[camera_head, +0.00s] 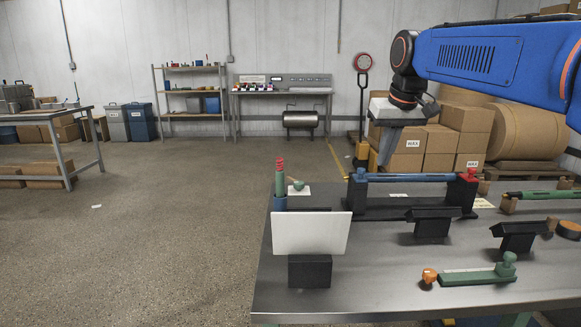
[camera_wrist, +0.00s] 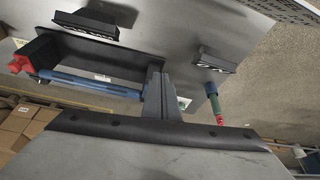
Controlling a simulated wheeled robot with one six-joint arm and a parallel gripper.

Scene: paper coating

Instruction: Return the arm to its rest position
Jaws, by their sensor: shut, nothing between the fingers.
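My blue arm reaches in from the right edge of the head view, with its dark wrist bent downward. My gripper (camera_wrist: 157,76) shows in the wrist view as two dark fingers side by side, shut with nothing between them. In the head view the grey end of my arm is raised above the back of the metal table (camera_head: 380,270), apart from everything on it. In the wrist view the fingers overlap a blue bar (camera_wrist: 90,84) on a dark stand; this bar also shows in the head view (camera_head: 410,178).
A white sheet (camera_head: 311,233) stands in a black holder at the table's front left. Empty black holders (camera_head: 432,222), a green tool (camera_head: 478,275) and a green-and-red upright handle (camera_head: 280,177) are also there. Cardboard boxes (camera_head: 402,163) stand behind. Floor at left is open.

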